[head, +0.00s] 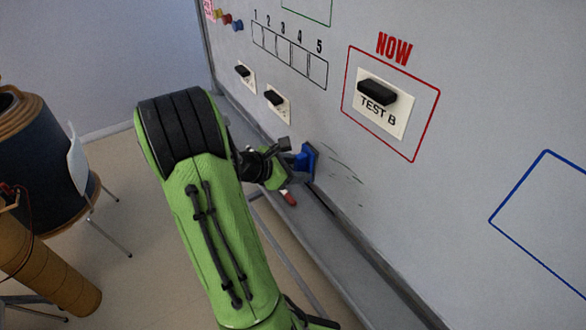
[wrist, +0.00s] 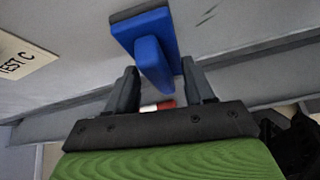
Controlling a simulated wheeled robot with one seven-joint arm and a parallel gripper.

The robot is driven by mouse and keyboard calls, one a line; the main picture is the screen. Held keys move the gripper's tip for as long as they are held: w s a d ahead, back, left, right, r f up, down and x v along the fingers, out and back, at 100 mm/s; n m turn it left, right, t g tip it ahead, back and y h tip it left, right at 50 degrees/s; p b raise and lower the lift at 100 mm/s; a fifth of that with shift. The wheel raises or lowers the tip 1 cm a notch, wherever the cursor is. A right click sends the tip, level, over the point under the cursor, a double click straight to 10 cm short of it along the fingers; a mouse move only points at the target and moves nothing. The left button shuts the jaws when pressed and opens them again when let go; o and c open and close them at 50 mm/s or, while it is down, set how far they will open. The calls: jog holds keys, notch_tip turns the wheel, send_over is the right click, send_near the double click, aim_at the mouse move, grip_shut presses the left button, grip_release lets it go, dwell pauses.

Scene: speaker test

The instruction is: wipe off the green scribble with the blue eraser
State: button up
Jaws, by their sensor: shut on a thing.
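My gripper (head: 293,156) is shut on the handle of the blue eraser (head: 309,160), low on the whiteboard near the tray. In the wrist view the eraser's blue handle (wrist: 151,62) sits between my two fingers, with its grey pad on the far side. The pad seems to be at the board; I cannot tell for sure whether it touches. The green scribble (head: 346,174) shows as several thin, dark, broken strokes just right of the eraser. A small part of the strokes shows at the top of the wrist view (wrist: 208,14).
A red and white marker (head: 289,198) lies on the tray (head: 325,232) below the eraser. A "TEST B" card (head: 397,119) with a black block hangs in the red NOW frame above. Two smaller cards hang at upper left. A blue frame (head: 494,220) is at right.

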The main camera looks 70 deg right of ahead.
jog(key=shift+s+d+p, duration=0.4)
jog(key=shift+s+d, duration=0.25)
jog(key=shift+d, duration=0.15)
dwell(0.4)
